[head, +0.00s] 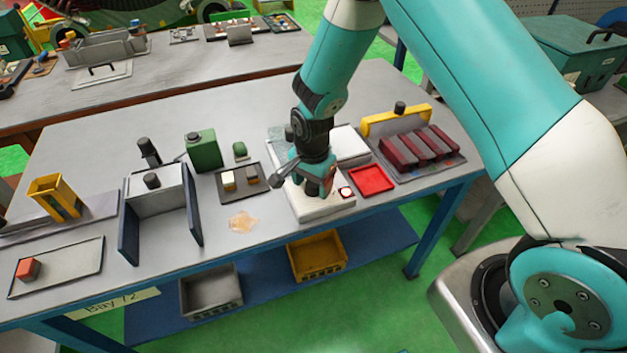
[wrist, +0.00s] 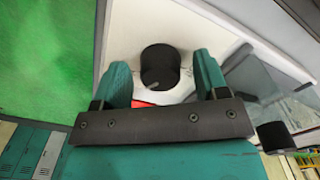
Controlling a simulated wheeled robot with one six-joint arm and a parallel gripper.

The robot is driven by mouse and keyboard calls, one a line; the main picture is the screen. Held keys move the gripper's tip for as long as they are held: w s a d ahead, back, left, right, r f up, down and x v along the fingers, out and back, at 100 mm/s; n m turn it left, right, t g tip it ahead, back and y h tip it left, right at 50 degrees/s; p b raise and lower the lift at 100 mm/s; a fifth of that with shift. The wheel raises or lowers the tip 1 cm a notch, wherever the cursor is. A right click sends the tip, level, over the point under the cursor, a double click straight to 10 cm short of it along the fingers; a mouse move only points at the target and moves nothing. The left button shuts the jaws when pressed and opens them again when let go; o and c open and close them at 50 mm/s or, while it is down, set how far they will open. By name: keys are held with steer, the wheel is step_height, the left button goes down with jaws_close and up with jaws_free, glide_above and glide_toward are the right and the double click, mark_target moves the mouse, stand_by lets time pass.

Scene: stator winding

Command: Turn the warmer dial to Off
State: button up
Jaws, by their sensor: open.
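The white warmer (head: 312,208) stands near the table's front edge, under my gripper (head: 320,190). In the wrist view its white face (wrist: 140,25) carries a round black dial (wrist: 160,62) with a short pale pointer mark on its lower part. My gripper's teal fingers (wrist: 162,74) are open, one on each side of the dial, with visible gaps in that view. I cannot tell how far down around the dial they reach. In the head view my gripper hides the dial. The dial's position labels are not readable.
A rack of dark red blocks (head: 412,150) stands farther right. A green canister (head: 203,150) stands to the left.

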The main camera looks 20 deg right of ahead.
steer(key=shift+f, duration=0.25)
steer(key=c, duration=0.9)
steer(key=shift+d, duration=0.1)
